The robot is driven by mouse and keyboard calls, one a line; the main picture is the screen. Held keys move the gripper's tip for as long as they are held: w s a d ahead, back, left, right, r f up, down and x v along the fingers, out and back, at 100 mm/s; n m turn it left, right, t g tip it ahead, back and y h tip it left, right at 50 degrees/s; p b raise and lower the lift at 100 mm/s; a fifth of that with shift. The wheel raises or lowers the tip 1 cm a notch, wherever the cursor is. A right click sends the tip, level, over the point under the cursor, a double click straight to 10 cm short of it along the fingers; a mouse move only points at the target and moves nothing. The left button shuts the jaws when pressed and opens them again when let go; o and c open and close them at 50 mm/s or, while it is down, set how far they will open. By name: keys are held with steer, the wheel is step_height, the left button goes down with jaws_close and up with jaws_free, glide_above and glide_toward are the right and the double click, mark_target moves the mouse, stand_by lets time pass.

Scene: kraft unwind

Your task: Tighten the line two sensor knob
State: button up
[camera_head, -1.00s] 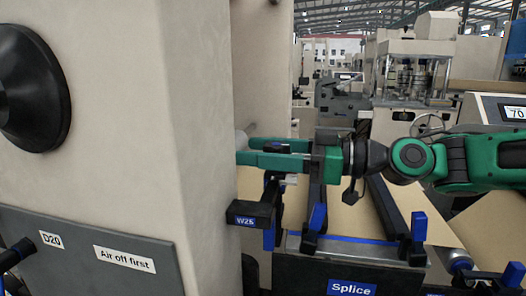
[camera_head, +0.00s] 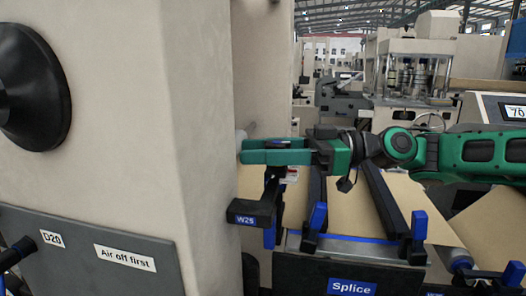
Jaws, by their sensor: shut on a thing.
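My gripper (camera_head: 243,151) is green and reaches in from the right, its fingers pointing left beside the beige machine column. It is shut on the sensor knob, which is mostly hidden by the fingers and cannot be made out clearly. Just below the fingers is a black bracket with a blue W25 label (camera_head: 244,220), and its upright arm rises to the gripper.
The beige column (camera_head: 120,120) stands close on the left, with a black round knob (camera_head: 33,85) and a grey panel reading "Air off first" (camera_head: 125,257). Below my arm is the splice table (camera_head: 340,272) with blue clamps (camera_head: 318,216) and kraft sheets.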

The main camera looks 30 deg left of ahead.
steer(key=shift+s+d+n+g+h, duration=0.1)
steer(key=shift+s+n+g+h, duration=0.05)
steer(key=shift+n+g+h, duration=0.4)
steer(key=shift+s+d+n+g+h, duration=0.1)
steer(key=shift+n+g+h, duration=0.3)
steer(key=shift+g, duration=0.25)
steer(key=o, duration=1.1)
steer(key=shift+c, duration=0.2)
steer(key=v, duration=1.1)
steer(key=shift+a+f, duration=0.1)
steer(key=shift+f, duration=0.05)
